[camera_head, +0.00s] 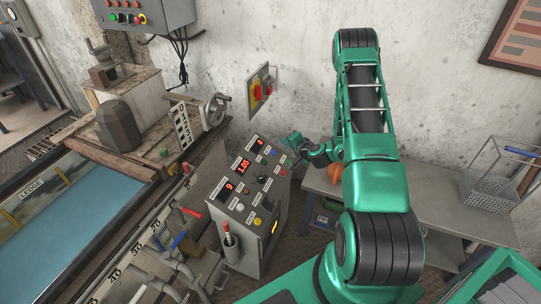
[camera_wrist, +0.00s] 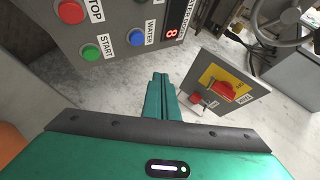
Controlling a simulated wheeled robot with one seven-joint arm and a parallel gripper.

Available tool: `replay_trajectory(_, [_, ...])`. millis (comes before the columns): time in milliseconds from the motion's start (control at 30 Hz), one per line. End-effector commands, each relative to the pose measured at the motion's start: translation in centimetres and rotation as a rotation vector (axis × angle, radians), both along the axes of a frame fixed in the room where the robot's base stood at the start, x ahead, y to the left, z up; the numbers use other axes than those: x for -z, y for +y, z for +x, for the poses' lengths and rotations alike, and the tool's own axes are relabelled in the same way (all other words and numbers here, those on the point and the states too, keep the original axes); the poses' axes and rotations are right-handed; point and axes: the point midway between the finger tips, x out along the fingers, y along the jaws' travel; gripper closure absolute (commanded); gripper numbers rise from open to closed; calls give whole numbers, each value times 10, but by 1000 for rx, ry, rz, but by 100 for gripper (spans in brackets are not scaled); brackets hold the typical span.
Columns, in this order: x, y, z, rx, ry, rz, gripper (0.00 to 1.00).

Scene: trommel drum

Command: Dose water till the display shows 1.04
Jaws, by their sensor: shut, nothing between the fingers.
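The grey control console (camera_head: 240,225) stands in the middle of the head view, with several red displays on its sloped top. Its middle display (camera_head: 244,167) appears to read 1.05, though the digits are small. My gripper (camera_head: 294,141) is at the console's upper right edge. Its green fingers (camera_wrist: 161,78) are shut and empty, visibly apart from the WATER button in the wrist view.
A wall switch plate with a red handle (camera_head: 259,88) is behind the console and also shows in the wrist view (camera_wrist: 225,92). A handwheel (camera_head: 215,110) and red and blue levers (camera_head: 180,238) are left. A bench (camera_head: 435,200) with a wire basket (camera_head: 490,188) is right.

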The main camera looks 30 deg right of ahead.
Motion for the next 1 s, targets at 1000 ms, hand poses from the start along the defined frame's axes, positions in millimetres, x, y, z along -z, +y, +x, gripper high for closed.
replay_trajectory(1000, [54, 17, 22, 1, 0, 0, 100])
